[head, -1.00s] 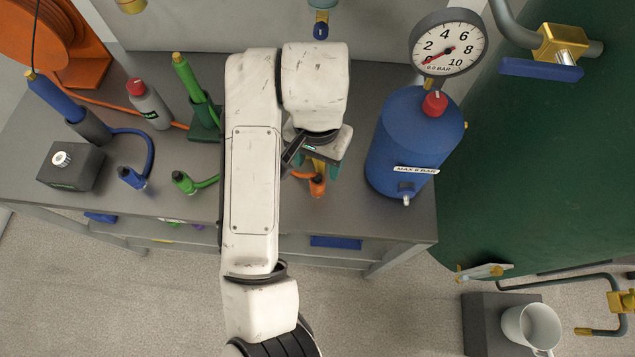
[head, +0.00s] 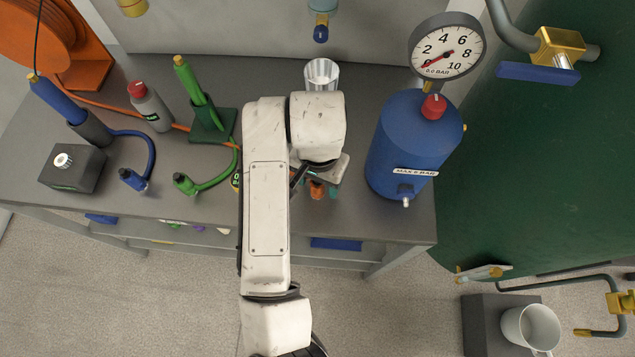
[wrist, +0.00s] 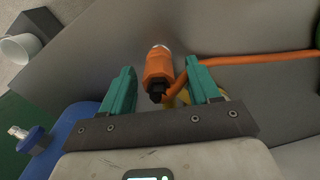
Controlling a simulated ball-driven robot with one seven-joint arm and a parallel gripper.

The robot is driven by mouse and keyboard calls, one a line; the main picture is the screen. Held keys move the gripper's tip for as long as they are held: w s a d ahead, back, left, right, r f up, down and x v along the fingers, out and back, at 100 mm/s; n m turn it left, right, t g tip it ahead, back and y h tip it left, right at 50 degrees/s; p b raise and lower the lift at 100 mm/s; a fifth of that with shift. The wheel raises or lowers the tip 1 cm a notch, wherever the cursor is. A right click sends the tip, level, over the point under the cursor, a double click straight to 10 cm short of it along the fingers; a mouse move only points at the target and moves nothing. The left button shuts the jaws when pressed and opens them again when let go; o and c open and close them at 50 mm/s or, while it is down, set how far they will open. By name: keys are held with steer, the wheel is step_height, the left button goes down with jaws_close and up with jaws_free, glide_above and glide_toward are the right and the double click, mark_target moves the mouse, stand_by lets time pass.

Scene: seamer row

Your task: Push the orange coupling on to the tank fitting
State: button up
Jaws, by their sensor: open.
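The orange coupling (head: 317,190) lies at the front of the bench, partly hidden by my wrist in the head view. In the wrist view the coupling (wrist: 157,68) has a silver end pointing away and a dark end toward me. My gripper (wrist: 159,68) is open, with one teal finger on each side of it and a visible gap to each. In the head view my gripper (head: 330,174) is mostly hidden under the arm. The tank fitting (head: 406,197), a silver tip on a blue block, is low on the blue tank (head: 405,145). It shows left in the wrist view (wrist: 18,132).
An orange hose (wrist: 250,59) runs right from the coupling. A clear glass (head: 321,76) stands behind my arm. Green (head: 186,183) and blue (head: 133,179) couplings lie to the left. The bench front edge is close. The gauge (head: 447,47) reads about zero.

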stand_by(0.3)
steer(key=c, duration=1)
steer(key=shift+r, duration=0.85)
steer(key=s+a+r, duration=0.1)
steer(key=s+r, duration=0.2)
steer(key=s, duration=0.1)
steer(key=s+a+r, duration=0.1)
steer(key=s+r, duration=0.3)
steer(key=s, duration=0.1)
steer(key=s+a+r, duration=0.1)
steer(key=s+r, duration=0.3)
steer(key=shift+s+a+r, duration=0.1)
steer(key=shift+s+r, duration=0.05)
steer(key=shift+s, duration=0.2)
